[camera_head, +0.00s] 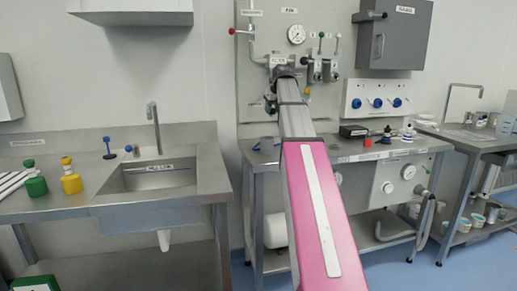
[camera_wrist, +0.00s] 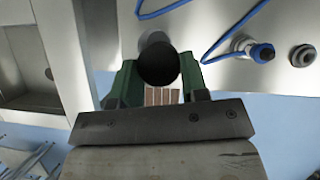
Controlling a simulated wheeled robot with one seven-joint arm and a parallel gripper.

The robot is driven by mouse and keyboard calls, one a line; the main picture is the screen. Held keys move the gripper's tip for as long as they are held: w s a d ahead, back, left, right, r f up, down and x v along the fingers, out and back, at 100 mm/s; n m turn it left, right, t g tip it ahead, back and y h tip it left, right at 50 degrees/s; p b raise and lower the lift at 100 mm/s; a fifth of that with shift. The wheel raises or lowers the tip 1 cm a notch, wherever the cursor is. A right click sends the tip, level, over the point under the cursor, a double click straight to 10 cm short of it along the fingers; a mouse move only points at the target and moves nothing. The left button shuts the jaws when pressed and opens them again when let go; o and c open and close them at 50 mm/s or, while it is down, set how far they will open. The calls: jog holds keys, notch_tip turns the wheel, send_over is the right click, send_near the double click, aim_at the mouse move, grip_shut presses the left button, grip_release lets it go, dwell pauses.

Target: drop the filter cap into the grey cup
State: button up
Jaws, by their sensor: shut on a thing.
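My gripper (camera_wrist: 158,80) shows its two green fingers in the wrist view. They are shut on a dark round piece, which I take to be the filter cap (camera_wrist: 158,64). In the head view my gripper (camera_head: 270,104) is small and partly hidden by my arm, above the middle bench.
The bench (camera_head: 350,151) also holds a black box (camera_head: 353,131) and small fittings on the right. A blue tube (camera_wrist: 232,32), a blue-ended fitting (camera_wrist: 262,52) and a grey ring (camera_wrist: 303,55) lie near my gripper. A sink (camera_head: 160,176) is at left; a valve panel stands behind.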

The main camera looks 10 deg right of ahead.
jog(key=shift+a+f, duration=0.15)
jog(key=shift+f, duration=0.25)
notch_tip(320, 180, down, 6)
jog(key=shift+r, duration=0.2)
jog(key=o, duration=1.2)
jog(key=shift+s, duration=0.1)
jog(key=v, duration=1)
jog(key=shift+s+r, duration=0.1)
jog(key=shift+r, duration=0.3)
